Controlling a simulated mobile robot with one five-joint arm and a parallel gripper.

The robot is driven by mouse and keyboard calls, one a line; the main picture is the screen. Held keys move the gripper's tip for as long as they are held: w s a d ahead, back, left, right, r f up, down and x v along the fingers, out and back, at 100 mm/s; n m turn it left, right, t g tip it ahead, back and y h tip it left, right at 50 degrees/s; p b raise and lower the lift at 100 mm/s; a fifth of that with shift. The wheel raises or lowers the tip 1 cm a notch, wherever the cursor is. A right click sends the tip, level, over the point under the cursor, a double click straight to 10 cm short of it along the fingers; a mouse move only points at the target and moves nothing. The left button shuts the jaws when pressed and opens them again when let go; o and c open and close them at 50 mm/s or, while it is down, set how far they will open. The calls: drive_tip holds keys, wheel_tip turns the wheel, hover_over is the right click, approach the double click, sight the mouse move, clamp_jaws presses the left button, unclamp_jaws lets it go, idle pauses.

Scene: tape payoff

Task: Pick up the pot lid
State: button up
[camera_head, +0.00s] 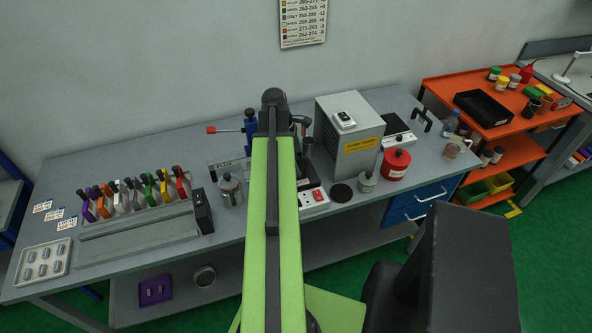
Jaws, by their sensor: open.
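A red canister (395,166) has a knobbed top too. I cannot tell which of these tops is the pot lid. A flat black disc (341,192) lies left of the grey pot. My green arm reaches up the middle and hides part of the bench; my gripper cannot be made out.
A grey box machine (349,131) stands behind the pots. An orange cart (455,89) stands at right.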

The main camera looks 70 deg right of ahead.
drive_tip(key=c, duration=1.5)
